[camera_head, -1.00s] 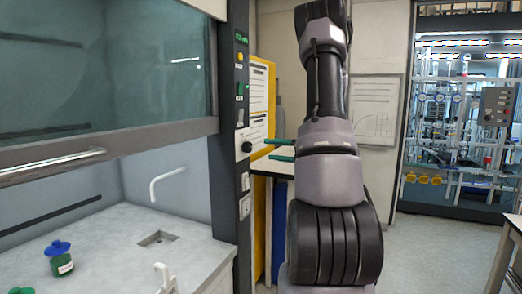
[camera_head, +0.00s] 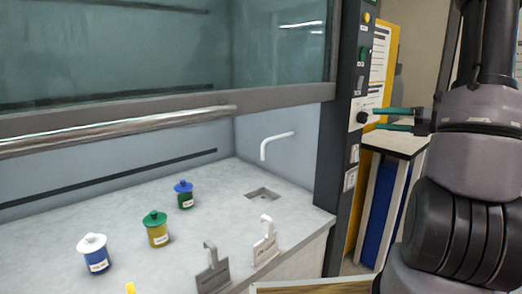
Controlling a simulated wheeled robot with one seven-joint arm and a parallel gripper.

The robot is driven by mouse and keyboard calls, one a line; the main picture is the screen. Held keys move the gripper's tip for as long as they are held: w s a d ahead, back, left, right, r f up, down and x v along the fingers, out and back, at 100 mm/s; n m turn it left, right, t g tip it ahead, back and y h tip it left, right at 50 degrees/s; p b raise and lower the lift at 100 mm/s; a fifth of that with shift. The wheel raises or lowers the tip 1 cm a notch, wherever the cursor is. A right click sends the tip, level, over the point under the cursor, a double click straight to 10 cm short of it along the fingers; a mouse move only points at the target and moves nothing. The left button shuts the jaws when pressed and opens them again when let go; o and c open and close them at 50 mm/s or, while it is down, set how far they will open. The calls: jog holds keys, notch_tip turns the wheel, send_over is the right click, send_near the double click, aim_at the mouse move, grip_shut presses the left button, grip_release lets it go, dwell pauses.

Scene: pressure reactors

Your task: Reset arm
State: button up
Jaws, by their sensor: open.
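My arm (camera_head: 468,165) stands upright at the right edge, folded, with its dark ribbed joint low and its upper part cut off by the frame. My gripper (camera_head: 378,119) points left from behind the arm, with two green fingers apart and nothing seen between them. I cannot tell how far the fingers are from the post. Most of the gripper's body is hidden by the arm.
The fume hood's worktop (camera_head: 130,225) holds a white-lidded blue jar (camera_head: 95,255), a green-lidded yellow jar (camera_head: 157,230) and a blue-lidded green jar (camera_head: 184,196). The raised sash (camera_head: 200,115) hangs above. A small side table (camera_head: 395,142) stands behind the gripper.

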jog(key=s+a+r+n+g+h, duration=0.35)
jog(key=s+a+n+g, duration=0.7)
jog(key=a+n, duration=0.65)
jog(key=s+d+r+n+t+h, duration=0.1)
jog(key=s+r+n+t+h, duration=0.3)
jog(key=n, duration=1)
jog(key=s+t+h, duration=0.2)
jog(key=h, duration=0.1)
jog(key=shift+s+d+r+t, duration=0.15)
jog(key=shift+s+r+t, duration=0.2)
jog(key=shift+s+r, duration=0.05)
